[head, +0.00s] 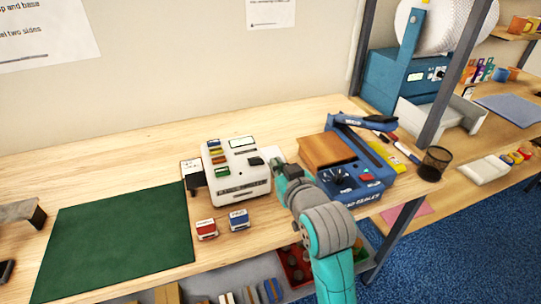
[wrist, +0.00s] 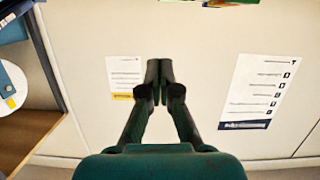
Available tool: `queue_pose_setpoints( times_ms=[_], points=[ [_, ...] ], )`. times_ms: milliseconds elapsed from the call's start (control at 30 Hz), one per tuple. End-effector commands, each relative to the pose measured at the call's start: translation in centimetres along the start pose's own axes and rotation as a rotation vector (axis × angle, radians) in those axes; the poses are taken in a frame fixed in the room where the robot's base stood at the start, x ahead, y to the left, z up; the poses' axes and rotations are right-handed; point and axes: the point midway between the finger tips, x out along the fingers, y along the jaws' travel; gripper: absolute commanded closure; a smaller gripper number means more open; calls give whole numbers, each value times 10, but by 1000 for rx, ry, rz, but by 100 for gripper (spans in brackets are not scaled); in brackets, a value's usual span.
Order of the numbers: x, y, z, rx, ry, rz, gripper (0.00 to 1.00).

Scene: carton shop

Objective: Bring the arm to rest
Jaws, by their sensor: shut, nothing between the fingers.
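My gripper (wrist: 159,75) is shut and empty in the wrist view, with its two dark fingers meeting at the tips. Behind the fingers is a pale wall with paper sheets. In the head view my arm, teal and grey, reaches up from the bottom right. Its end is over the bench between the white machine (head: 240,172) and the blue machine (head: 366,186). The fingertips are too small there to make out clearly.
A green mat (head: 120,240) lies on the wooden bench at left. A red block (head: 206,229) and a blue block (head: 239,219) stand before the white machine. A black mesh cup (head: 433,163) stands at right by a grey post. The bench's back left is clear.

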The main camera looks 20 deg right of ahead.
Motion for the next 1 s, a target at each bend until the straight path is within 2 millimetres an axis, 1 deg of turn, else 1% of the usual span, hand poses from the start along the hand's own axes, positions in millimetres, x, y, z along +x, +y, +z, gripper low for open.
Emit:
queue_pose_setpoints(
  times_ms=[167, 267, 367, 500, 567, 700, 767, 1000],
  points=[
    [0, 0, 2, 0, -1, 0, 100],
    [-3, -1, 15, 1, -5, -1, 100],
    [-9, -2, 40, 3, -10, -2, 100],
    [-25, -5, 84, 6, -16, -3, 100],
    [-33, -6, 101, 8, -16, -3, 100],
    [-56, -8, 140, 12, -19, -5, 100],
    [-67, -9, 156, 14, -19, -5, 100],
    [-119, -12, 212, 21, -25, -7, 100]
  ],
)
